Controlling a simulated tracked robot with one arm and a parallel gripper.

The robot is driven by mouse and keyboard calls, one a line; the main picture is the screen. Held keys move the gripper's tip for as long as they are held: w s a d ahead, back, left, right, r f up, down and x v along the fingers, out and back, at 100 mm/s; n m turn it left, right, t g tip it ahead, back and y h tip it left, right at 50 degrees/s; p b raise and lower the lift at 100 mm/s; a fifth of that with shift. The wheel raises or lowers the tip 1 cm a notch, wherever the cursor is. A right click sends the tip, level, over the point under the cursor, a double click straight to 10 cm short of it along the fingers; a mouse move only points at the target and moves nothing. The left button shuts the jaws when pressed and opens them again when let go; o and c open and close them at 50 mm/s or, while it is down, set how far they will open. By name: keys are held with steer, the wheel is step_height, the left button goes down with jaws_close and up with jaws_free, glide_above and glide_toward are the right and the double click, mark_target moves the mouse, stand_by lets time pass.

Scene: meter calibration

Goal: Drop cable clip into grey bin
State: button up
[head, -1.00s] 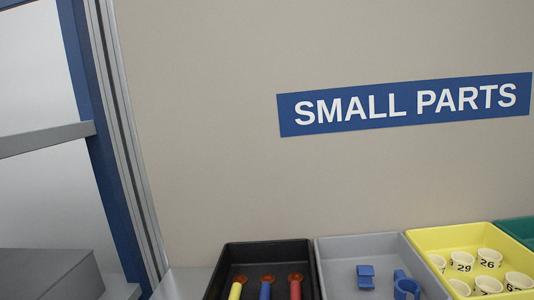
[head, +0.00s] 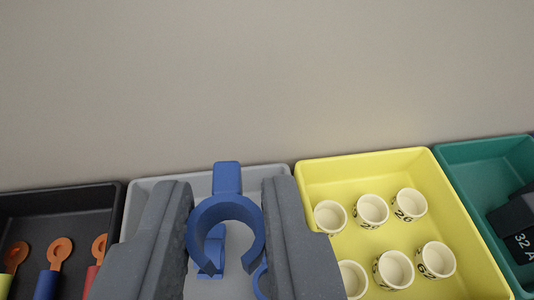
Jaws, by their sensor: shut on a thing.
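My gripper (head: 227,225) is at the bottom middle of the head view, its two grey fingers shut on a blue cable clip (head: 228,180). The clip is an open C-shaped ring with a square tab pointing up. The grey bin (head: 280,171) is behind and below the gripper, and the fingers hide much of it. Inside it, another blue clip (head: 211,262) shows through the held ring, and part of one more shows beside the right finger. The held clip appears over the bin; its height above it is hard to tell.
A black bin (head: 112,195) with several coloured, orange-ended items stands left of the grey bin. A yellow bin (head: 320,160) with several white numbered rings stands right. A green bin (head: 470,150) with dark parts is at the far right. A plain beige wall (head: 260,80) rises behind.

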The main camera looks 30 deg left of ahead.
steer(key=shift+w+d+f+b, duration=0.1)
steer(key=shift+f+b, duration=0.35)
steer(key=shift+f, duration=1.05)
steer(key=shift+d+f+b, duration=0.1)
steer(key=shift+f+b, duration=0.35)
steer(key=shift+f, duration=1)
steer(key=shift+a, duration=0.1)
steer(key=o, duration=1)
steer(key=b+v, duration=0.1)
steer(key=v, duration=1.2)
steer(key=shift+s+d, duration=0.25)
steer(key=shift+s, duration=0.05)
